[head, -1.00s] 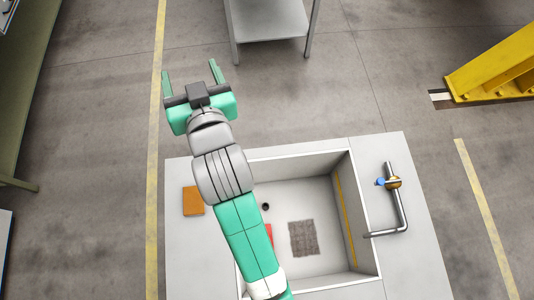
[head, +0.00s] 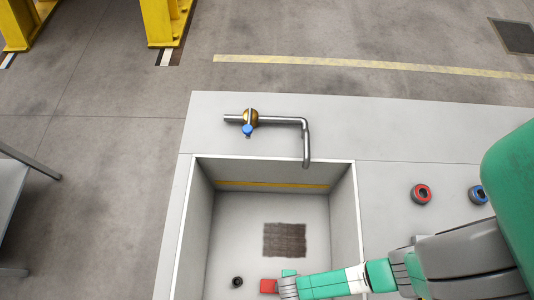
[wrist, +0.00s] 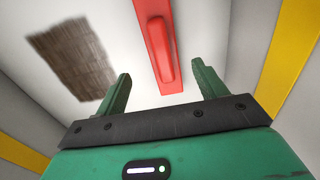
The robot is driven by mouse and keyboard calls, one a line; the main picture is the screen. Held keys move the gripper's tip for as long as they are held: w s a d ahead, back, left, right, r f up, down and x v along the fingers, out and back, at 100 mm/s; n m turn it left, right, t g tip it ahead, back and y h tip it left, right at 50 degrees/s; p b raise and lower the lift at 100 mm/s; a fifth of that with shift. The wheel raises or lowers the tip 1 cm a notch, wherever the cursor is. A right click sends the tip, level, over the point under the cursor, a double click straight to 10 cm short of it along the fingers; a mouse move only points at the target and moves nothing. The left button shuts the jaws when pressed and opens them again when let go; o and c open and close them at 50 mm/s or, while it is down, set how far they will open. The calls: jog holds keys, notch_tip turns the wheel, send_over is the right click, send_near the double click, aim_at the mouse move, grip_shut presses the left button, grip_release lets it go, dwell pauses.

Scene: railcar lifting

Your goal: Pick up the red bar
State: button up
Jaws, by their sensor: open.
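The red bar (wrist: 150,45) lies on the pale floor of the basin (head: 357,215), with a raised red grip along its flat red strip. In the head view the red bar (head: 269,286) shows only in part, beside the end of my arm, which hides the rest. In the wrist view my gripper (wrist: 161,68) is open and empty. Its two green fingers stand either side of the bar's near end, with clear gaps to both. I cannot tell how far above the bar the fingertips are.
A brown mesh patch (head: 284,240) and a dark drain (head: 237,282) are on the basin floor. The basin walls rise around my arm. A tap pipe (head: 305,140) with a blue knob stands at the rim. Red and blue rings (head: 422,194) sit on the counter at right.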

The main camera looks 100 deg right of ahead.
aim_at(268, 286)
jog(key=shift+s, duration=0.15)
jog(key=f+b, duration=0.1)
jog(key=f, duration=0.1)
jog(key=f+b, duration=0.1)
jog(key=f, duration=0.2)
jog(key=f+b, duration=0.2)
jog(key=f, duration=0.1)
jog(key=shift+a, duration=0.25)
jog(key=shift+r, duration=0.1)
jog(key=shift+c, duration=0.2)
jog(key=c, duration=1.3)
